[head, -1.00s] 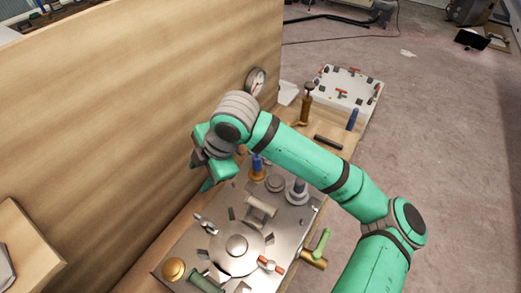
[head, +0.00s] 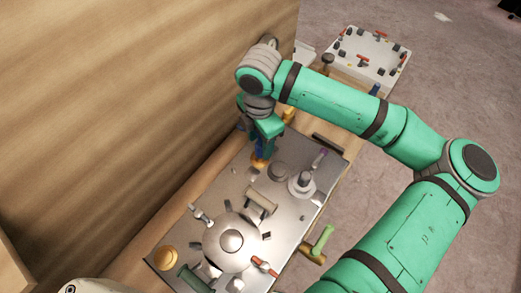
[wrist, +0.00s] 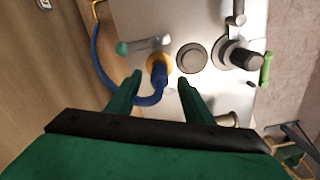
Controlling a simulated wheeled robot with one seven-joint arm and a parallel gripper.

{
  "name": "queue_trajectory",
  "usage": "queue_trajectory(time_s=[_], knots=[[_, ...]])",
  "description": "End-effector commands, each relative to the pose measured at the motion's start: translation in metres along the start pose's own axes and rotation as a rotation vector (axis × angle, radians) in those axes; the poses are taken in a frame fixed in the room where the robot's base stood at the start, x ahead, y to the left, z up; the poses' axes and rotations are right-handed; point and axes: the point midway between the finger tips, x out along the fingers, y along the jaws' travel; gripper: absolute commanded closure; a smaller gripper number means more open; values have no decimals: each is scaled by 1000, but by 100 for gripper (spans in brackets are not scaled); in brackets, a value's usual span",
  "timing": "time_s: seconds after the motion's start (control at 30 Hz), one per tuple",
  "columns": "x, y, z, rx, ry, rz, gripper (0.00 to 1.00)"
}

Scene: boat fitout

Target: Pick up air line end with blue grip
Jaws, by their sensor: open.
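The air line end with the blue grip (wrist: 160,75) stands on a brass-yellow fitting (wrist: 157,60) on the metal panel. Its blue hose loops left and away in the wrist view. My gripper (wrist: 160,82) is open, with one green finger on each side of the blue grip and gaps visible. Contact is not visible. In the head view my gripper (head: 262,130) is over the blue grip (head: 260,148), which it partly hides.
A tall wooden wall (head: 120,100) stands close on the left. A white board with red-handled parts (head: 370,55) lies farther back.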

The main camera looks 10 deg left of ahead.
Motion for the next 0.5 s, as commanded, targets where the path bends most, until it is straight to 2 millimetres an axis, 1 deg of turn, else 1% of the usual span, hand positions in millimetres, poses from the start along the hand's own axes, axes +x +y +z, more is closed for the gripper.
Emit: queue_trajectory(time_s=[0.13, 0.3, 0.4, 0.5], knots=[[11, 0, 0, 1, 1, -2, 54], [35, 1, 2, 3, 1, -1, 54], [46, 1, 2, 3, 1, -1, 54], [52, 1, 2, 4, 0, 0, 54]])
